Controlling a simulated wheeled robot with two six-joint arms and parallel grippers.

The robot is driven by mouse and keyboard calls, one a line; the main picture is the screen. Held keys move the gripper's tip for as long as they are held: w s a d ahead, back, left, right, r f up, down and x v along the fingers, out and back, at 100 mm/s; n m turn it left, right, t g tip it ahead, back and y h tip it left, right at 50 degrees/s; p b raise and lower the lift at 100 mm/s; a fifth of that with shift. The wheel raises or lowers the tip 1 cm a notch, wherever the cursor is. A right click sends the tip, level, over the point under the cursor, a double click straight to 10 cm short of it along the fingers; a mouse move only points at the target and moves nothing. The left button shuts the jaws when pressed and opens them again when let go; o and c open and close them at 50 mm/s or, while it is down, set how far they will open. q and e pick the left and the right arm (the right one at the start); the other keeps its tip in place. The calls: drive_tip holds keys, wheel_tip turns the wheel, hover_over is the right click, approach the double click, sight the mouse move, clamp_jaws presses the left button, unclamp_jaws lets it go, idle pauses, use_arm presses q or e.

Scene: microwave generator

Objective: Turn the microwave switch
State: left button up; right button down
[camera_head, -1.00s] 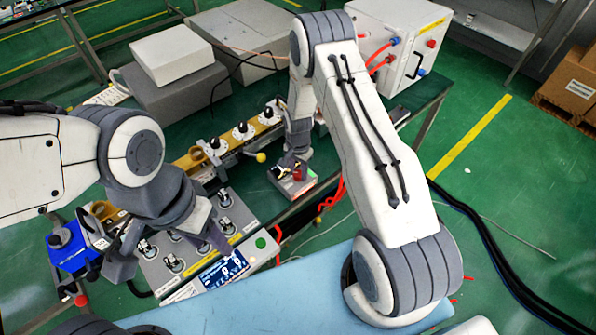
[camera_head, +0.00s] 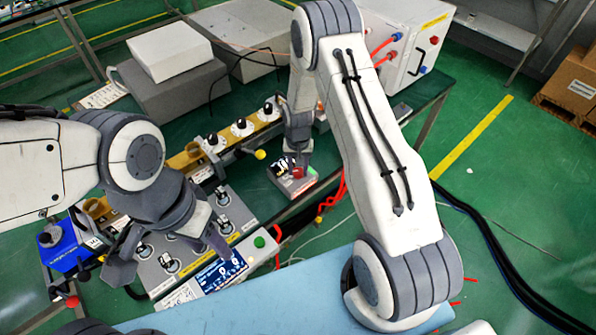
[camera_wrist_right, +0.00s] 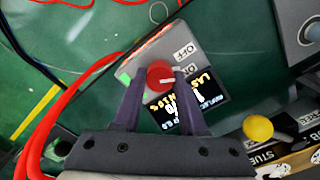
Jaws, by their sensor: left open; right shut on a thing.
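A small grey box (camera_head: 299,185) with a red knob (camera_head: 298,173) stands on the green table. In the right wrist view the box (camera_wrist_right: 206,60) shows ON and OFF marks and a lit display, and the red knob (camera_wrist_right: 158,76) has a pale pointer line. My right gripper (camera_wrist_right: 158,80) is shut on the red knob, one finger on each side. In the head view my right gripper (camera_head: 298,160) is over the box, its fingertips partly hidden. My left gripper (camera_head: 168,256) is open above the grey control panel (camera_head: 238,215), its fingers spread and holding nothing.
The grey panel carries several switches, a green button (camera_head: 259,242) and a screen (camera_head: 222,270). A yellow ball-topped lever (camera_head: 260,155) is left of the small box. A white cabinet (camera_head: 405,40) with red hoses stands behind. A blue box (camera_head: 68,248) is at left.

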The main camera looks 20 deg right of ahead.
sight(297, 170)
drive_tip(key=n+b, duration=0.1)
drive_tip(key=n, duration=0.4)
drive_tip(key=shift+b, duration=0.3)
drive_tip(key=shift+r+n, duration=0.1)
drive_tip(key=shift+n, duration=0.3)
drive_tip(key=c, duration=0.8)
unclamp_jaws()
drive_tip(key=shift+o, duration=0.2)
wheel_tip(297, 170, up, 10)
drive_tip(key=b, duration=0.2)
drive_tip(key=shift+r, duration=0.2)
drive_tip(key=shift+a, duration=0.1)
